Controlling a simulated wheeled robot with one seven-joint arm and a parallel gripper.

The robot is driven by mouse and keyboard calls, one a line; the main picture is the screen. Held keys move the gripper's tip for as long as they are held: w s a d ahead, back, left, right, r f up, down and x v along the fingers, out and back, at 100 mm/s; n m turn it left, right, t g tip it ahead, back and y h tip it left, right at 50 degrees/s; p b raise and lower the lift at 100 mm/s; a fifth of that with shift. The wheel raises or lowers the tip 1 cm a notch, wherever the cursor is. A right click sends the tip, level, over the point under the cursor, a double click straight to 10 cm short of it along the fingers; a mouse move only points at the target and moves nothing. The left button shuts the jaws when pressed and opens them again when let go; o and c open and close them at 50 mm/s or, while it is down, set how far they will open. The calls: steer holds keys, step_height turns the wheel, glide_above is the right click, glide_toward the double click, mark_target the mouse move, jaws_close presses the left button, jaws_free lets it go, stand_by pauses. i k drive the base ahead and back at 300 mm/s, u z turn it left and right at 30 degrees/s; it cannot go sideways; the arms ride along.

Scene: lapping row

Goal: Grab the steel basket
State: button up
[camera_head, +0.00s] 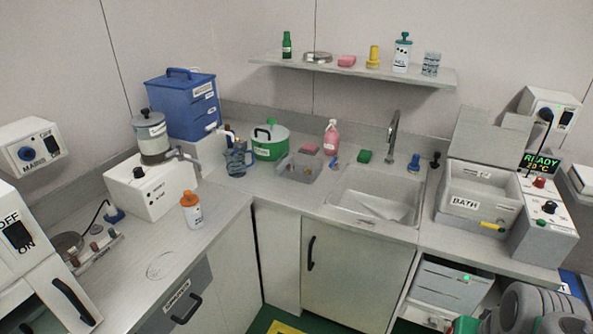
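The likely steel basket is a small grey open-topped container (300,178) on the back counter. Grey rounded links of my arm show at the lower right, far from the container. My gripper is not in view.
A blue jug (238,160) stands left of the container, and a pink bottle (331,138) behind it. The BATH unit (477,205) is right of the sink. A shelf (352,69) hangs above. An orange-capped bottle (192,210) stands on the left counter.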

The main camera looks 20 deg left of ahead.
mark_target(280, 169)
steer(key=z, duration=0.55)
steer(key=k, duration=1.3)
steer(key=z, duration=0.15)
steer(key=i, duration=1.55)
steer(key=u, duration=1.45)
steer(key=i, duration=1)
steer(key=u, duration=1.55)
steer(key=i, duration=0.7)
steer(key=u, duration=0.05)
